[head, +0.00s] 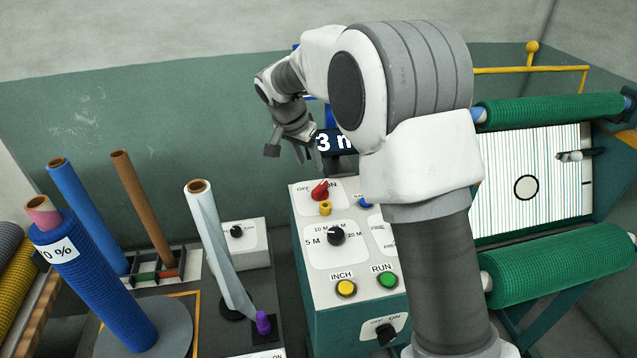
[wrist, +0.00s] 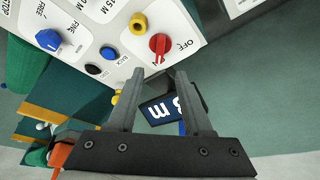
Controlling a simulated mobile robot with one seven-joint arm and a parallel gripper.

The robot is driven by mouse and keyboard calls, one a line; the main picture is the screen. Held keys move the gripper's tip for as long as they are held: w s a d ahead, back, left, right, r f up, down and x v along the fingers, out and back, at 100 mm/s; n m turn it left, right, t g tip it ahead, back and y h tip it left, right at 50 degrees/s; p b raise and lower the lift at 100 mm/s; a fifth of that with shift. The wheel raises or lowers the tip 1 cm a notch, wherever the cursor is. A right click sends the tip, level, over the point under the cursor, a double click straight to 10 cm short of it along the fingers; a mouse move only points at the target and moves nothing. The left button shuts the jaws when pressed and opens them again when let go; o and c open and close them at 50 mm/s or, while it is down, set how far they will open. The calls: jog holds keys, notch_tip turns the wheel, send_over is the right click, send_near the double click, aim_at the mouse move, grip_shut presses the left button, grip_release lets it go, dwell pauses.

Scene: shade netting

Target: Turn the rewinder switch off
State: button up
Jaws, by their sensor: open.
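A red rotary switch (head: 320,190) marked OFF and ON sits at the top of the control panel (head: 306,262). In the head view its handle appears to lean towards ON. The red switch also shows in the wrist view (wrist: 158,45), just beyond the fingertips, with the OFF label beside it. I cannot read a rewinder label on any switch. My gripper (head: 291,150) is open and empty, above and behind the panel's top edge. In the wrist view my gripper (wrist: 160,76) has its fingers apart on either side of the line to the red switch, not touching it.
A dark display (head: 334,141) stands behind the panel, close to my gripper. Green netting rolls (head: 560,268) are at right, tubes (head: 145,212) at left.

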aim_at(319, 186)
jog(key=p+x, duration=0.1)
jog(key=x, duration=1)
jog(key=shift+w+d+f, duration=0.15)
jog(key=shift+f, duration=0.15)
jog(key=shift+c, duration=0.2)
grip_shut()
